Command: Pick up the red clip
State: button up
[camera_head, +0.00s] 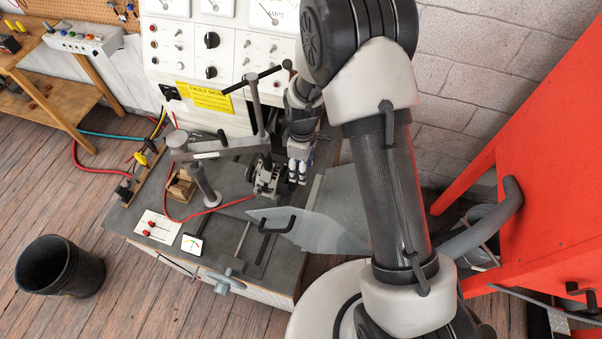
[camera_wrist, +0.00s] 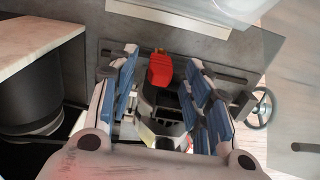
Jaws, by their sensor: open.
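The red clip (camera_wrist: 160,72) shows near the top middle of the wrist view. It sits at the far end of a dark and grey metal part (camera_wrist: 163,108), between my two blue-padded fingers. My gripper (camera_wrist: 163,62) is open, with one finger on each side of the clip and visible gaps to both. I cannot tell how far the clip lies below the fingertips. In the head view my gripper (camera_head: 299,172) hangs over the bench beside a dark, round-bodied machine part (camera_head: 265,178). The clip cannot be made out in that view.
A clear shield (camera_head: 320,232) stands at the bench's front right. A post with a lever arm (camera_head: 262,118) rises close to my gripper. A tall panel (camera_head: 178,48) backs the bench. A black bin (camera_head: 40,268) and a red cabinet (camera_head: 550,150) flank it.

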jog(key=shift+c, duration=0.4)
jog(key=c, duration=0.8)
jog(key=shift+o, duration=0.2)
jog(key=shift+r, duration=0.1)
jog(key=shift+w+d+r, duration=0.2)
jog(key=shift+r, duration=0.2)
notch_tip(320, 180, up, 6)
jog(key=shift+r, duration=0.25)
jog(key=w+d+r+p, duration=0.1)
jog(key=w+d+r, duration=0.2)
jog(key=w+d, duration=0.9)
jog(key=d, duration=0.3)
jog(key=shift+w+r, duration=0.15)
jog(key=shift+r, duration=0.15)
